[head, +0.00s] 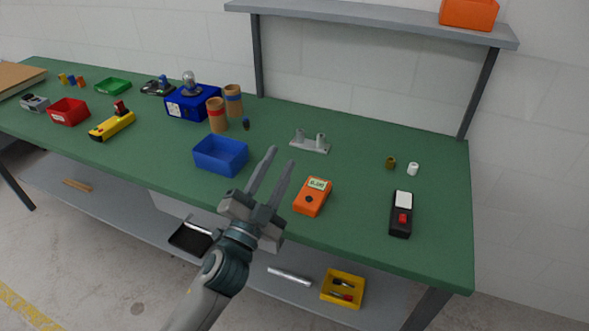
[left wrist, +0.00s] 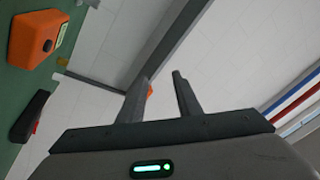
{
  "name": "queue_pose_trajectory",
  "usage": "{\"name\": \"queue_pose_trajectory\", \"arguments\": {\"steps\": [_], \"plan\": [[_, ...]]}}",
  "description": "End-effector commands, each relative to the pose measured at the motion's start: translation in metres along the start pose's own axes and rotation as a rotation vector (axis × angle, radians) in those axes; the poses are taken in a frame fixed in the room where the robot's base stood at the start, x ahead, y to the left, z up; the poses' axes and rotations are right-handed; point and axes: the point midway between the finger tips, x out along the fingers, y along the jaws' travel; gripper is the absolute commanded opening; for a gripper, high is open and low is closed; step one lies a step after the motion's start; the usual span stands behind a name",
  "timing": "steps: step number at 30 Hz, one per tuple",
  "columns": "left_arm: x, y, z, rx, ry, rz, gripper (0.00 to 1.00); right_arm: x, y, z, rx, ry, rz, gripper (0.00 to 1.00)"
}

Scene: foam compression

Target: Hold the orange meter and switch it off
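The orange meter (head: 313,197) lies on the green workbench, with a lit greenish display at its far end and a dark round knob on its face. It also shows at the upper left of the left wrist view (left wrist: 34,32). My left gripper (head: 281,165) is open and empty, its two fingers apart, just left of the meter and not touching it. The fingers also show in the left wrist view (left wrist: 160,88). My right gripper is in neither view.
A black device with a red switch (head: 402,215) lies to the right of the meter. A blue bin (head: 221,155) stands to the left, and a grey fixture with two posts (head: 310,142) behind. Two small cylinders (head: 391,162) stand at the back right. The green workbench (head: 355,170) is clear around the meter.

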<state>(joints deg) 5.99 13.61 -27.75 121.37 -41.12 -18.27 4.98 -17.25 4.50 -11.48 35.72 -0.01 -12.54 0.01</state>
Motion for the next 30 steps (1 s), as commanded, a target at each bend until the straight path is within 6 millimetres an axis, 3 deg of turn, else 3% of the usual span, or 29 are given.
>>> {"name": "queue_pose_trajectory", "arguments": {"steps": [1,4,9,12,15,19,23,26,30], "plan": [[0.015,-0.004,-0.029,0.060,0.109,-0.005,0.31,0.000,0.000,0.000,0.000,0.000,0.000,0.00],[0.031,-0.002,-0.090,0.194,0.346,0.002,0.31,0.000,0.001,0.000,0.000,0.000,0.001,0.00],[0.032,0.026,-0.175,0.455,0.740,0.064,0.31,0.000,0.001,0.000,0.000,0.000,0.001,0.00],[0.021,0.052,-0.205,0.621,0.954,0.134,0.31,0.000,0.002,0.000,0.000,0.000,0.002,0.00],[0.008,0.082,-0.215,0.800,1.147,0.230,0.31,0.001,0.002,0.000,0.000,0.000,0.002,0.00],[-0.006,0.115,-0.200,1.046,1.358,0.398,0.31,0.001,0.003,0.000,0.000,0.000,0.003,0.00],[-0.010,0.133,-0.156,1.306,1.510,0.618,0.31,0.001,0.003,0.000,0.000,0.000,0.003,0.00],[-0.006,0.130,-0.109,1.506,1.574,0.823,0.31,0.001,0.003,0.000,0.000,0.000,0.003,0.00],[0.008,0.100,-0.045,1.749,1.575,1.120,0.31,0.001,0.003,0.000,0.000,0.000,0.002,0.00]]}}
